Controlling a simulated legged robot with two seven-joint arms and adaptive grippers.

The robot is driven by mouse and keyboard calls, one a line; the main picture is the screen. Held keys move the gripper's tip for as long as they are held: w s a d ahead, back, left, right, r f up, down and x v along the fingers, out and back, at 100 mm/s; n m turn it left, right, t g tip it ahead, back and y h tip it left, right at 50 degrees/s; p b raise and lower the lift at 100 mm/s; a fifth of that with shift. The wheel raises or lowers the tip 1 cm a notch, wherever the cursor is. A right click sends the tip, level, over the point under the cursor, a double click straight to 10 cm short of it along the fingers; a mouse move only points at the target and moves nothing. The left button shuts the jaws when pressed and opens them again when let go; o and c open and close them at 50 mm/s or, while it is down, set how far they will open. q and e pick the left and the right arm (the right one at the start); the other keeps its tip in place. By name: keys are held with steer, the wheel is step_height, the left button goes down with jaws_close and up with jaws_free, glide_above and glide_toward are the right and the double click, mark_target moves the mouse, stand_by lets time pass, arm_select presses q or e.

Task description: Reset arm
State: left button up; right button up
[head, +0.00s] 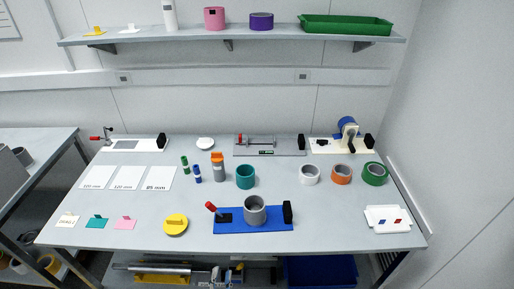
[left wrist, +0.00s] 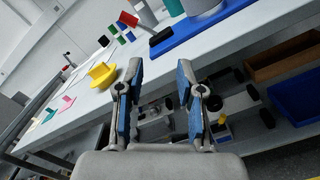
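My left gripper (left wrist: 160,66) is in the left wrist view, with its two blue-padded fingers apart and nothing between them. It is in front of the table's front edge, with the lower shelf behind the fingers. I cannot make it out clearly in the head view. My right gripper is in neither view. The table (head: 330,225) holds a blue fixture (head: 232,226) with a grey ring (head: 256,212) on it and a red-handled clamp beside the ring.
A white tray (head: 388,226) is at right. A wall shelf (head: 225,42) runs above. A blue bin (head: 320,272) is underneath.

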arm_select(q)
steer(key=s+d+f+m+g+h, duration=0.2)
steer(key=s+f+m+g, duration=0.1)
steer(key=f+m, duration=0.45)
steer(key=s+d+f+m+g+h, duration=0.1)
steer(key=s+f+m+g+h, duration=0.1)
steer(key=f+m, duration=0.5)
steer(key=s+d+f+m+g+h, duration=0.2)
steer(key=s+f+m+g, duration=0.1)
steer(key=f+m, duration=0.4)
steer(key=s+a+f+m+g+y, duration=0.6)
steer(key=s+a+f+m+g, duration=0.2)
steer(key=s+a+f, duration=0.7)
step_height(320, 180, down, 4)
steer(key=shift+s+m+g, duration=0.3)
steer(key=shift+s+m, duration=0.45)
steer(key=shift+m, duration=0.1)
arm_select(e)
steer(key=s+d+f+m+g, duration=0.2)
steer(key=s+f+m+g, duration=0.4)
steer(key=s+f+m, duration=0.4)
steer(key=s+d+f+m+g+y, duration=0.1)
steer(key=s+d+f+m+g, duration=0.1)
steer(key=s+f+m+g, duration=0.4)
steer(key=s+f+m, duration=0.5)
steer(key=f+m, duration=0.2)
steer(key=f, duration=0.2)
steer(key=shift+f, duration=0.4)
